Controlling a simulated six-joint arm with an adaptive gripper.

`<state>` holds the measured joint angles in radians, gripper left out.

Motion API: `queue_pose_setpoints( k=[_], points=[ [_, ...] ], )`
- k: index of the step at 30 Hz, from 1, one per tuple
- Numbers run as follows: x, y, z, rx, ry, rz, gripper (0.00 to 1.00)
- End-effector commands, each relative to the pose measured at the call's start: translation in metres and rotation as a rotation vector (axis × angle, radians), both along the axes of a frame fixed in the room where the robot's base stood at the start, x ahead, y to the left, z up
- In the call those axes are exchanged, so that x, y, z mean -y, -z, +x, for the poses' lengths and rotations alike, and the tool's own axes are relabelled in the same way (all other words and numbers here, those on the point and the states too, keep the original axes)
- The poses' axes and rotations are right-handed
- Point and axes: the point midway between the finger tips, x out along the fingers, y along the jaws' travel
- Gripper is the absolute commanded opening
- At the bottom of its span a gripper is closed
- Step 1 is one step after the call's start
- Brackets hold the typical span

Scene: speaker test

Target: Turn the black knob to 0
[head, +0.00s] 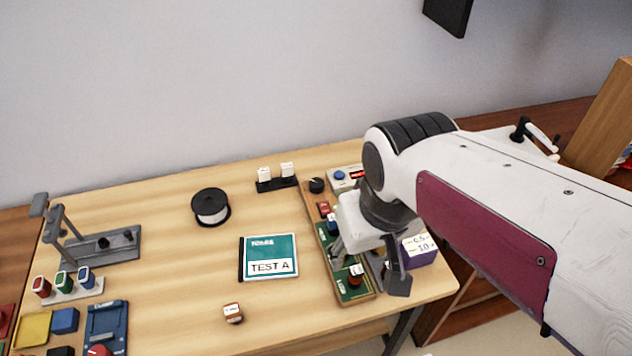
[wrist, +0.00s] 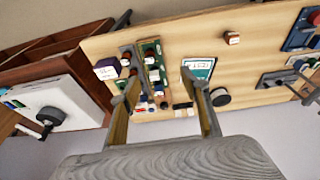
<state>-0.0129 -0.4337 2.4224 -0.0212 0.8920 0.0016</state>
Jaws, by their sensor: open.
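A black knob (head: 317,185) stands at the far end of the wooden test board (head: 309,197), on the right half of the table. Its pointer and scale are too small to read. My gripper (head: 368,264) is open and empty over the board's right side, nearer than the far black knob. Its fingers (wrist: 165,88) are spread apart in the wrist view, with nothing between them. The gripper and arm hide part of the board.
A purple-and-white box (head: 421,250) stands right of my gripper. Two white switches (head: 276,177) stand at the back. The table between booklet and spool is clear.

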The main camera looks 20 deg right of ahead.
Motion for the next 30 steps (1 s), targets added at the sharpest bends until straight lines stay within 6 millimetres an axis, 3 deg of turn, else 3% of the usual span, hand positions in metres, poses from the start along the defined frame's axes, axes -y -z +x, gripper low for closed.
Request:
queue_pose_setpoints(
  k=[17,30],
  points=[
    [0.009,0.038,0.076,-0.110,0.031,-0.046,0.46],
    [0.016,0.081,0.144,-0.141,0.091,-0.079,0.46]
  ],
)
